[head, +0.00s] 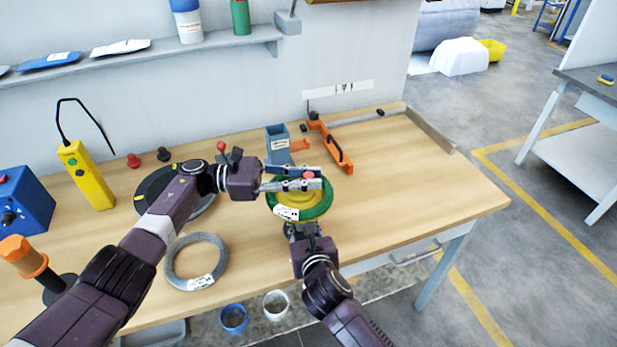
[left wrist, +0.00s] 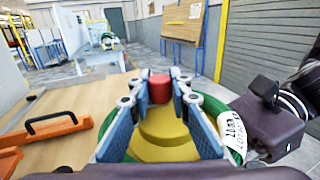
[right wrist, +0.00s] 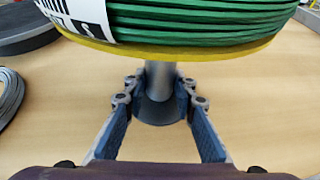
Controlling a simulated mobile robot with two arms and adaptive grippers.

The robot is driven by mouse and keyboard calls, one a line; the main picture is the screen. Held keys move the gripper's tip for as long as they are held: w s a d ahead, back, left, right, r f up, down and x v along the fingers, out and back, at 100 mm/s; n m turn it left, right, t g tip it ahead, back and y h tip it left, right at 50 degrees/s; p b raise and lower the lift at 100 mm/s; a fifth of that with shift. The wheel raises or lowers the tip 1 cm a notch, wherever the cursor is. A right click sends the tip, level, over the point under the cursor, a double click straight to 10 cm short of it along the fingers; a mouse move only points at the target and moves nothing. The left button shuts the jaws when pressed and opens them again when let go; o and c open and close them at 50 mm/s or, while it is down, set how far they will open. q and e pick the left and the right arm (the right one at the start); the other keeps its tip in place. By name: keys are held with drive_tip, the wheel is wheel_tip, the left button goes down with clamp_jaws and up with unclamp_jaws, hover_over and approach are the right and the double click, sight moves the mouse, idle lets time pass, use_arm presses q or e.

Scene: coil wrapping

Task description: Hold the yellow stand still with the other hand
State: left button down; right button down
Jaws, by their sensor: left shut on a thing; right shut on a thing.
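The yellow stand (head: 291,196) is near the table's front edge, with a green coil (head: 325,203) around its disc. A white label (left wrist: 233,131) is on the coil. My left gripper (head: 314,178) is shut on the red knob (left wrist: 159,88) at the stand's top, reaching in from the left. The yellow disc (left wrist: 160,147) shows below its fingers. My right gripper (right wrist: 159,95) is shut on the stand's grey post (right wrist: 160,78), under the disc and just above the dark base (right wrist: 158,111). In the head view the post and right fingertips are mostly hidden.
A grey coil (head: 181,276) lies front left, near a dark round plate (head: 150,187). A yellow control box (head: 86,175) is at left. The table's right side is clear.

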use_arm(q)
drive_tip(key=c, duration=1.8)
unclamp_jaws()
drive_tip(key=shift+a, duration=0.1)
drive_tip(key=shift+o, duration=0.2)
drive_tip(key=a, duration=1.2)
drive_tip(key=shift+w, duration=0.2)
drive_tip(key=shift+f, duration=0.1)
